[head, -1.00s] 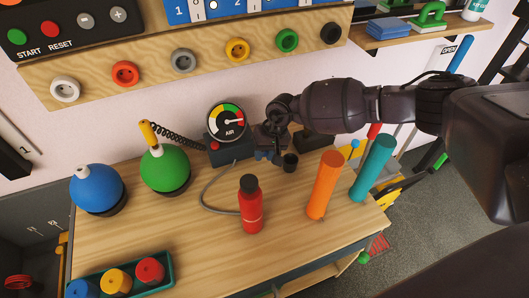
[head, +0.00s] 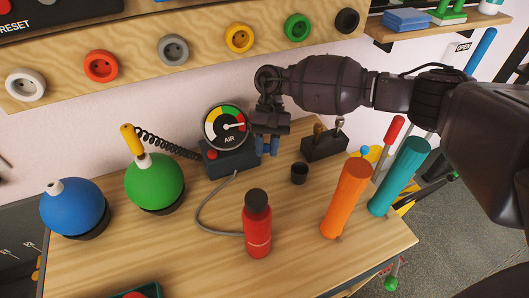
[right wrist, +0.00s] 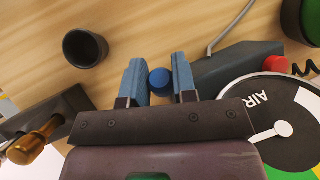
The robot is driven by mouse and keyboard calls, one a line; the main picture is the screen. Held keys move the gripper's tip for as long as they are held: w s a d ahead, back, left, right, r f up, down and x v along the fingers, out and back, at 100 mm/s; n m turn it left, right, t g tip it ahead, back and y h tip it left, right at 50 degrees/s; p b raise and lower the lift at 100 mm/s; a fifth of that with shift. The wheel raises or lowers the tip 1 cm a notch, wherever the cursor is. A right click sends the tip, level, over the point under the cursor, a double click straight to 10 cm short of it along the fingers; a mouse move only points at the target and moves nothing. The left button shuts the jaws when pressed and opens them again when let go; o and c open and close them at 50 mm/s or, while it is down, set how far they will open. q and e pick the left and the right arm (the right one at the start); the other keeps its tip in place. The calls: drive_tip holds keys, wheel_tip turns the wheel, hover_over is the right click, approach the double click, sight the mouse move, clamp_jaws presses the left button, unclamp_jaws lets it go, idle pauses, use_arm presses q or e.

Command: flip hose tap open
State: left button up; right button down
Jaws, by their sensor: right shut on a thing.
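My right gripper (head: 267,147) points down at the bench beside the air gauge (head: 228,127). In the right wrist view its blue fingers (right wrist: 160,82) are shut on a small round blue knob (right wrist: 160,80), which looks like the tap's handle. The tap's body is hidden behind the gripper in the head view, so I cannot tell how the tap is turned. A thin grey hose (head: 203,212) curves over the bench from near the gauge's base toward the red bottle (head: 257,225). My left gripper is not in view.
A small black cup (head: 299,173) and a dark block with brass pieces (head: 324,145) stand right of the gripper. Orange (head: 346,198) and teal (head: 399,177) cylinders stand farther right. Green (head: 154,182) and blue (head: 73,208) balls stand left.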

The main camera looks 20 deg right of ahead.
drive_tip(key=shift+w+g+b, duration=0.25)
drive_tip(key=shift+g+b, duration=0.05)
drive_tip(key=shift+r, duration=0.15)
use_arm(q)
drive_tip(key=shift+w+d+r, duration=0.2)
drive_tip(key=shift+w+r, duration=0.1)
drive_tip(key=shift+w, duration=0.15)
use_arm(e)
drive_tip(key=c, duration=1.2)
unclamp_jaws()
drive_tip(key=o, duration=0.3)
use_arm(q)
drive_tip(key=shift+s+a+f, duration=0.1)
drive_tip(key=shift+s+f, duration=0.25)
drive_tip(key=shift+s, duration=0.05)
